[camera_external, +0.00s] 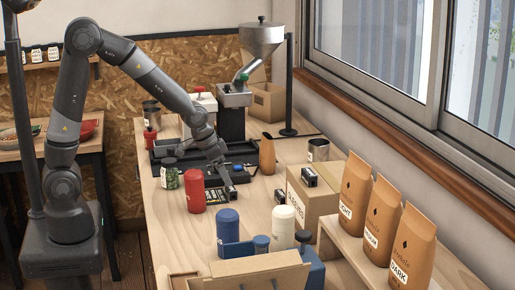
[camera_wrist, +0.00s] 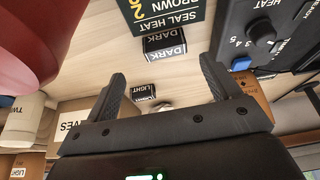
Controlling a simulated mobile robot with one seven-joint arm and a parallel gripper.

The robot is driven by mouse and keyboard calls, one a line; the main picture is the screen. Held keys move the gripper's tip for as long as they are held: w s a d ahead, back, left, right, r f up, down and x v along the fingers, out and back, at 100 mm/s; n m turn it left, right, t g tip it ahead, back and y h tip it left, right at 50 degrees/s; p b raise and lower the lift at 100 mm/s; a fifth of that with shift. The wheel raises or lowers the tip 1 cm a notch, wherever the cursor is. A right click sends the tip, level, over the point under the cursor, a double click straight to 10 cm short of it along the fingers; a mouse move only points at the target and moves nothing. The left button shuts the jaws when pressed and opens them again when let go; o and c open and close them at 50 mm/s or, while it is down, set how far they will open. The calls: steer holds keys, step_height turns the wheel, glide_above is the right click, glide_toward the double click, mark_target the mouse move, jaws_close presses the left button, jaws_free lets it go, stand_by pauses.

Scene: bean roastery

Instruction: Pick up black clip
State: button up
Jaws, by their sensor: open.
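I see several small black blocks with white labels that could be the black clip; which one is meant I cannot tell. In the wrist view one marked DARK (camera_wrist: 166,43) lies on the wood beside a dark green card (camera_wrist: 160,12). My gripper (camera_wrist: 163,84) is open and empty, low over the table (camera_external: 231,192) beside the red canister (camera_external: 195,190).
The cardboard box (camera_external: 318,205) and a brown pouch (camera_external: 267,155) stand to the right. A black machine with knobs (camera_wrist: 265,30) is close by. Labelled coffee bags (camera_external: 382,220) line the right shelf.

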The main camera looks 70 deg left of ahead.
mark_target(231, 187)
steer(key=shift+a+x, duration=0.2)
steer(key=shift+x, duration=1.2)
steer(key=shift+a+x, duration=0.15)
steer(key=shift+x, duration=1.3)
steer(key=shift+w, duration=0.1)
steer(key=shift+c, duration=0.3)
steer(key=shift+r, duration=0.1)
steer(key=c, duration=1)
steer(key=shift+r, duration=0.1)
